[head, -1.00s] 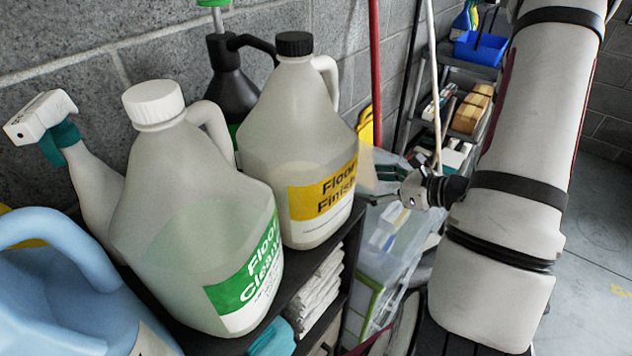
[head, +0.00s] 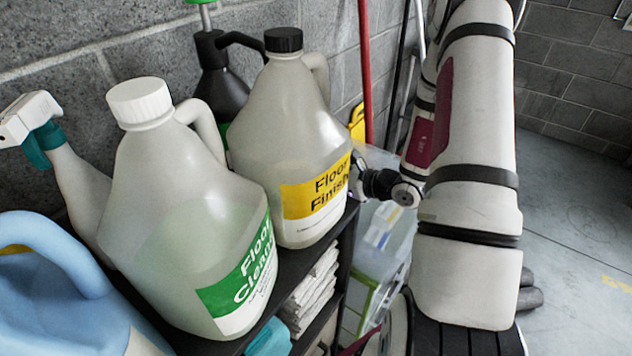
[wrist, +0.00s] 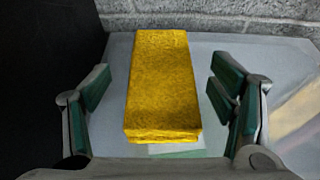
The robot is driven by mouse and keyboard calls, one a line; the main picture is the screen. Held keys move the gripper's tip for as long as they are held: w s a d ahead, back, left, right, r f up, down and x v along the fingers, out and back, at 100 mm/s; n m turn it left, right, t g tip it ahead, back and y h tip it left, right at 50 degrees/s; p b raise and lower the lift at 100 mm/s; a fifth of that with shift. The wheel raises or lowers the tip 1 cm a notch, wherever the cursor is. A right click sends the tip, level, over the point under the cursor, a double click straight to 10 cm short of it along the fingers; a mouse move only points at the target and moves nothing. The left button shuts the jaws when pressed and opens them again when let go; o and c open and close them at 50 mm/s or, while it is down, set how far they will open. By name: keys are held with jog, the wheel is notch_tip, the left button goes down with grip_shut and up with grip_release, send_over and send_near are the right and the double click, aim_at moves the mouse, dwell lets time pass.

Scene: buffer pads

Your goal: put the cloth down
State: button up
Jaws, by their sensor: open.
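A folded yellow cloth (wrist: 162,85) shows in the wrist view, between the two green-padded fingers of my gripper (wrist: 161,88). The fingers stand wide apart, with a gap on each side of the cloth. The cloth appears to lie on a pale, flat, translucent surface (wrist: 215,55); whether it touches fully is hard to tell. In the head view my wrist joint shows right of the floor finish jug (head: 290,150). The jug hides my fingers and the cloth there.
A floor cleaner jug (head: 165,210), a white spray bottle (head: 75,185) and a blue jug (head: 60,290) crowd the dark shelf. A clear bin (head: 385,235) stands right of it. A grey block wall is behind. Open floor (head: 580,230) lies at right.

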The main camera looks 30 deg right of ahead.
jog(key=shift+w+a+f, duration=0.2)
jog(key=shift+w+f, duration=0.05)
jog(key=shift+w, duration=0.2)
jog(key=c, duration=1.4)
jog(key=shift+o, duration=0.2)
jog(key=shift+r, duration=0.1)
notch_tip(320, 180, up, 10)
jog(key=shift+d+p, duration=0.15)
jog(key=shift+p, duration=0.25)
